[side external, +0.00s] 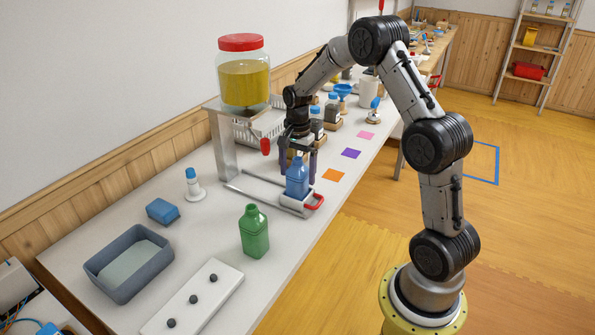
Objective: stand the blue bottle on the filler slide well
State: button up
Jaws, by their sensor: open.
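The blue bottle (297,180) stands upright at the front end of the filler slide (289,204), by the slide's red handle (314,203). It appears to rest on the pale carriage there, but its base partly hides the well, so I cannot tell how exactly it is seated. My gripper (298,169) points down at the bottle's upper part, with its dark fingers apart. One finger shows left of the bottle and one right of it. Contact cannot be made out.
The filler's jar (243,82) of yellow liquid with a red lid stands on a metal stand behind the slide. A green bottle (254,232) stands in front-left. A grey tub (129,262), blue sponge (163,211) and white board (196,299) lie leftward. Dark jars stand behind my gripper.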

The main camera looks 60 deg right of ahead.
jog(key=shift+r, duration=0.15)
notch_tip(320, 180, up, 12)
jog(key=shift+f, duration=0.2)
jog(key=s+a+r+n+t, duration=0.3)
jog(key=s+a+r+n, duration=0.55)
jog(key=a, duration=0.35)
jog(key=s+a+f+n+t, duration=0.1)
jog(key=s+a+n, duration=0.3)
jog(key=s, duration=0.3)
jog(key=s+a+f+n+t, duration=0.1)
jog(key=s+a+n, duration=0.3)
jog(key=s, duration=0.4)
jog(key=shift+f+n+t, duration=0.3)
jog(key=shift+f+n, duration=0.15)
jog(key=shift+n, duration=0.3)
